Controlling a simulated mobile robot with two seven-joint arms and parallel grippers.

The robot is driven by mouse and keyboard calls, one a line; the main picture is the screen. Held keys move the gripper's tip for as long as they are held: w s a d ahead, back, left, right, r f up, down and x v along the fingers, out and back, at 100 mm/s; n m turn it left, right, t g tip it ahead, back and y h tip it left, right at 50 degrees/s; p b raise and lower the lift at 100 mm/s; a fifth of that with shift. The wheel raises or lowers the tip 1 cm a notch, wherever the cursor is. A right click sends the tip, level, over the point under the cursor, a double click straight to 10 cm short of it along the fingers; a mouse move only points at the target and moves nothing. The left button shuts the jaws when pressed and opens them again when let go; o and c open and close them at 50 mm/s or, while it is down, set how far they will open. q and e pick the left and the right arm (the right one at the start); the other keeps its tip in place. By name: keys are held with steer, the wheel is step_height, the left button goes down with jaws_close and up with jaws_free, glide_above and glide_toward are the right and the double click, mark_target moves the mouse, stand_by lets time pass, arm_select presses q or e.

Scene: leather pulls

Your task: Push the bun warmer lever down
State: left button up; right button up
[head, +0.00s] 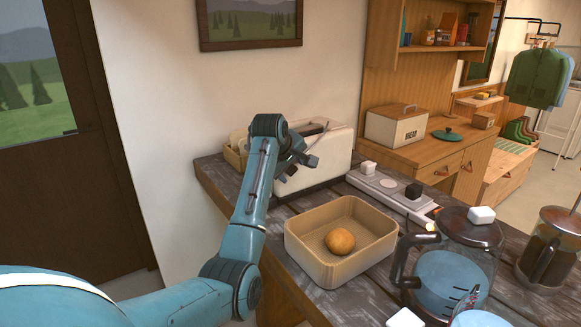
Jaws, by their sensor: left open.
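The bun warmer (336,152) is a cream-white, toaster-like box with a slotted top, standing on the dark plank counter near the wall. My left gripper (308,160) is open at its near left end, close in front of it. I cannot tell whether they touch. The lever cannot be made out; the gripper and wrist cover part of that end. My right gripper is not in view.
A tan tray (305,249) with a round bun (340,241) is on the counter in front. A grey-white flat device (383,184) lies behind it. A wooden container (234,158) is left of the warmer.

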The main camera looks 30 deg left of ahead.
arm_select(q)
steer(key=shift+c, duration=0.5)
jaws_close()
